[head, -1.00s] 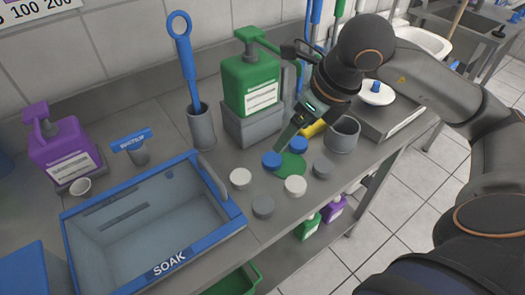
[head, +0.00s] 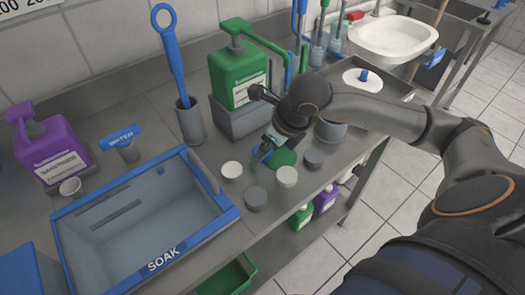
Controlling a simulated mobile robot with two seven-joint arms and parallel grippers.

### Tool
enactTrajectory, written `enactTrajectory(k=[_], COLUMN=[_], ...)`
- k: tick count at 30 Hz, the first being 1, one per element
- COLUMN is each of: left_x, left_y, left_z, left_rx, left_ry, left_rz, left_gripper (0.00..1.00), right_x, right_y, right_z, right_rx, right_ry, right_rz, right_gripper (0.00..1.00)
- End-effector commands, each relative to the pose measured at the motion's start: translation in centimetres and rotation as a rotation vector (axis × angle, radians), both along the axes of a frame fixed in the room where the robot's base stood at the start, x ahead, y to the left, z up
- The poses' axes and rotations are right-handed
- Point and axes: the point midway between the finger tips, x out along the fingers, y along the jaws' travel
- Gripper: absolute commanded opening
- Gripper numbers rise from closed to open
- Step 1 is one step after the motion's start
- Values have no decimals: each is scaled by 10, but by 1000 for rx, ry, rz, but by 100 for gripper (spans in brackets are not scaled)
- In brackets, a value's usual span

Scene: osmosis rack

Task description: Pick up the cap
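Several small round caps lie on the grey bench right of the soak tray: a white cap (head: 232,170), another white cap (head: 287,177), a grey cap (head: 256,197) and a second grey cap (head: 314,159). A blue cap (head: 259,154) shows only partly beneath my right gripper (head: 263,156). The gripper points down at the blue cap, beside a flat green disc (head: 286,157). Its fingers are small and partly hidden, so I cannot tell whether they are closed on the cap. My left gripper is not in view.
The blue-rimmed soak tray (head: 228,217) stands left of the caps. Behind are a grey holder (head: 191,124) with a blue brush, a green pump bottle (head: 236,78), and a purple bottle (head: 50,150) at left. The bench's front edge is close to the caps.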

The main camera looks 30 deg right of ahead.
Motion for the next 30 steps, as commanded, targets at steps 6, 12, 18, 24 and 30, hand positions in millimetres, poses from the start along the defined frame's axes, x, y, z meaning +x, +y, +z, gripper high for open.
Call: enactTrajectory(k=[6,12,18,24,30], left_x=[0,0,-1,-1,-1], left_y=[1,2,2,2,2], left_z=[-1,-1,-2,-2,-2], left_rx=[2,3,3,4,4], left_ry=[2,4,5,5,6], left_rz=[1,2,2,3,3], left_gripper=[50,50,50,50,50], right_x=[0,0,0,0,0], right_y=[0,0,0,0,0], right_z=[-1,-1,0,0,0], right_rx=[0,0,0,0,0], right_ry=[0,0,0,0,0], right_rz=[0,0,0,0,0], right_gripper=[92,70,47,25,4])
